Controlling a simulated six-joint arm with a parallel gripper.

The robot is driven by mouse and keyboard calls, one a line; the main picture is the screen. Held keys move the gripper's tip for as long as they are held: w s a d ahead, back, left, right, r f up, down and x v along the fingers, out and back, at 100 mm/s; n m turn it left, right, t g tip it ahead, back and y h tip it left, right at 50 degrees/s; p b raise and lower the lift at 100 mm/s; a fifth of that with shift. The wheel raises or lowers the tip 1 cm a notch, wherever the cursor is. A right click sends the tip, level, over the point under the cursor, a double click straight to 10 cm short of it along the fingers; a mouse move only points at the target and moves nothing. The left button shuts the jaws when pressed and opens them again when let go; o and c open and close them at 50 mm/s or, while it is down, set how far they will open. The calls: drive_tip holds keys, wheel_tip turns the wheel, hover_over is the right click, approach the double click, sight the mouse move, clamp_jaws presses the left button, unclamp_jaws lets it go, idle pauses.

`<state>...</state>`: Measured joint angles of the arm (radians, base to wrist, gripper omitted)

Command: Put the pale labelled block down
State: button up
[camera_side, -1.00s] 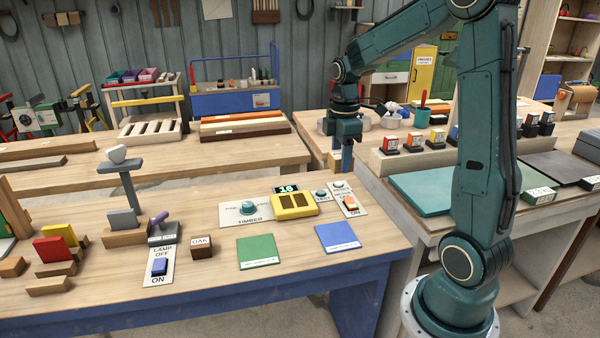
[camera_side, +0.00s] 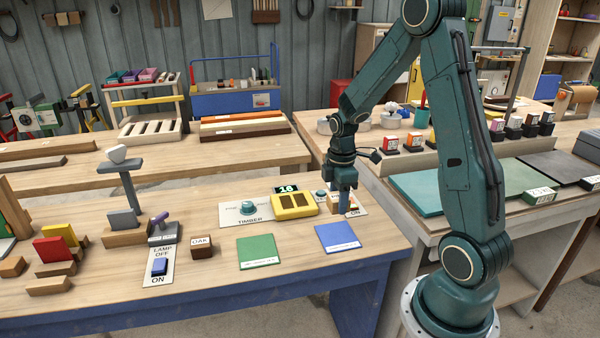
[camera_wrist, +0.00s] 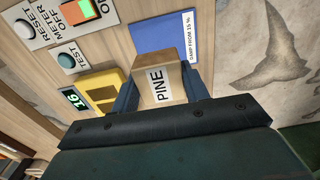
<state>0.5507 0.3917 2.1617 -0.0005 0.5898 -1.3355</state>
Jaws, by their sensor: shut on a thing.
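My gripper (camera_side: 346,208) is shut on the pale wooden block labelled PINE (camera_wrist: 165,92), which sits between the two blue fingers in the wrist view. In the side view my gripper hangs over the right end of the bench, just behind the blue card (camera_side: 337,238), and the block can hardly be told from the fingers. In the wrist view the blue card (camera_wrist: 150,37), printed DAMP FROM 15 %, lies beyond the block and is partly covered by it. I cannot tell the block's exact height above the bench.
A yellow meter (camera_side: 295,205) with a lit display stands left of my gripper. A switch panel (camera_wrist: 75,20) with METER OFF lettering lies close by. A green card (camera_side: 258,251) and a dark OAK block (camera_side: 202,248) lie further left. Bare bench surrounds the cards.

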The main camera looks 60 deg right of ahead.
hover_over(336, 232)
drive_tip(key=shift+a+f, duration=0.1)
drive_tip(key=shift+f, duration=2.05)
drive_tip(key=shift+f, duration=1.9)
drive_tip(key=shift+f, duration=0.15)
drive_tip(key=o, duration=1.1)
drive_tip(key=shift+r, duration=6.2)
